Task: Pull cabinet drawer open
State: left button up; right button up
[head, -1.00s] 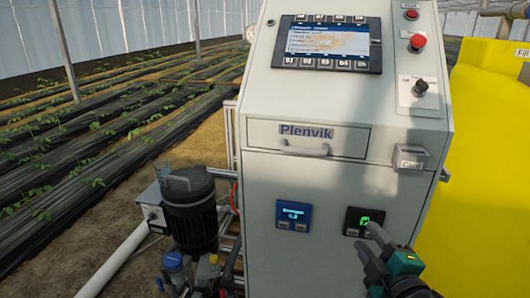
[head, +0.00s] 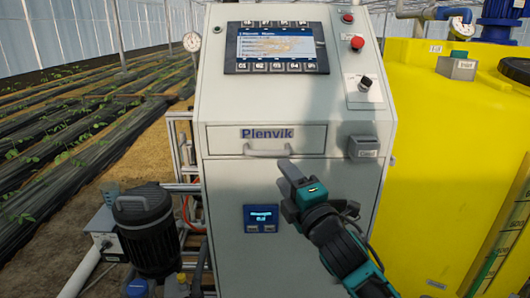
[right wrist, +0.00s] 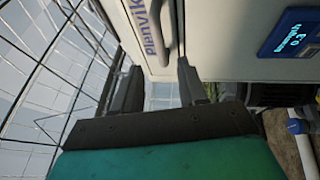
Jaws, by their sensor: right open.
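The grey cabinet (head: 300,190) stands in front of me. Its drawer (head: 222,140), labelled Plenvik, looks flush with the cabinet face. A pale bar handle (head: 268,154) runs along the drawer's lower edge. My right gripper (head: 288,178) is just below and right of the handle, open and empty. In the right wrist view, the handle (right wrist: 166,32) lies ahead of the open fingers (right wrist: 158,84), with a visible gap between it and the fingertips. My left gripper is not in view.
A blue display (head: 261,218) sits below the drawer. A grey box (head: 363,147) juts out right of the drawer. A yellow tank (head: 440,170) stands close on the right. A black pump (head: 146,230) and pipework are at lower left.

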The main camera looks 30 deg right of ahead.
aim_at(269, 155)
jog(key=x, duration=0.9)
jog(key=shift+w+p, duration=0.3)
jog(key=shift+w, duration=0.1)
grip_shut()
